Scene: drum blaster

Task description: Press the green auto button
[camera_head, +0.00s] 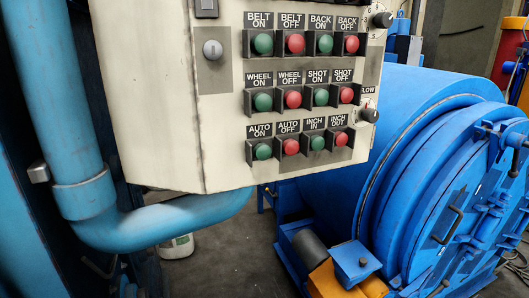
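The green auto button (263,151), under the "AUTO ON" label, is at the lower left of the button rows on the cream control panel (225,120). It sits in a dark bracket and nothing covers it. The red "AUTO OFF" button (290,146) is just to its right, and the green "WHEEL ON" button (263,102) is above it. Neither of my grippers shows in the head view, so nothing of mine is seen touching the panel.
A thick blue pipe (70,110) runs down the left and bends under the panel. A large blue drum (400,140) with a latched round door fills the right. Black knobs (369,115) stick out at the panel's right edge. The space before the buttons looks clear.

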